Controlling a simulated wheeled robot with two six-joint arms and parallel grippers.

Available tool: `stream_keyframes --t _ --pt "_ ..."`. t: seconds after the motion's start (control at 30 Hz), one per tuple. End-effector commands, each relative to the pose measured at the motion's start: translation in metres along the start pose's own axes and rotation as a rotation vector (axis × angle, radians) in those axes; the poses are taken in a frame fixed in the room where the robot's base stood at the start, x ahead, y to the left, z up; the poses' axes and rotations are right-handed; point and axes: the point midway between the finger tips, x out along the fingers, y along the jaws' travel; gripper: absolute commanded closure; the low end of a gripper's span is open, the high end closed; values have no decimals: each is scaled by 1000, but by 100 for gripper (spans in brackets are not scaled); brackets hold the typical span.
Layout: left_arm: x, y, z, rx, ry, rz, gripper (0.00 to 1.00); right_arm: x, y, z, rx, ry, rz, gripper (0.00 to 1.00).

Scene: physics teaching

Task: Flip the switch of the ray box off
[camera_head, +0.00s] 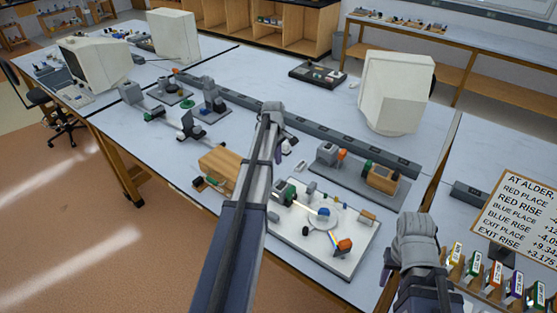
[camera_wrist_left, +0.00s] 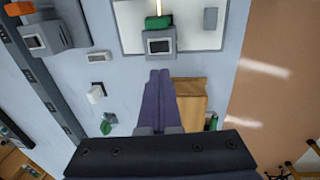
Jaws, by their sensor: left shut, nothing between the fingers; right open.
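The ray box (camera_head: 285,191) is a small dark grey box with a green part, on a white optics board (camera_head: 345,262). A pale yellow beam runs from it towards a blue piece (camera_head: 323,212). In the left wrist view the ray box (camera_wrist_left: 160,44) shows a dark panel facing my left gripper (camera_wrist_left: 160,72); the switch's position is too small to tell. My left gripper is shut and empty, its tips a little short of the ray box. My right gripper (camera_head: 390,262) is open and empty, right of the board.
A wooden block (camera_wrist_left: 192,102) lies close beside my left fingers. A long grey power strip (camera_head: 340,138) crosses the table behind the board. Another grey board (camera_head: 350,184) with apparatus stands behind right. A sign (camera_head: 520,205) and several coloured blocks stand at right.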

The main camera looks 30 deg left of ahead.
Motion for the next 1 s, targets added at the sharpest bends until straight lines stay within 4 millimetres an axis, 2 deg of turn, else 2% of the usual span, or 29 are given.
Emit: stream_keyframes --t 0.13,0.57,0.77,1.0 --pt "1 16 0 1 0 2 100 -1 0 0 0 0 0 50" --pt "7 14 1 0 0 2 100 6 0 0 0 0 0 50" --pt "25 13 1 0 0 2 100 23 -2 -2 2 1 0 50" --pt "58 13 1 1 0 2 100 56 -5 -4 5 2 0 50"
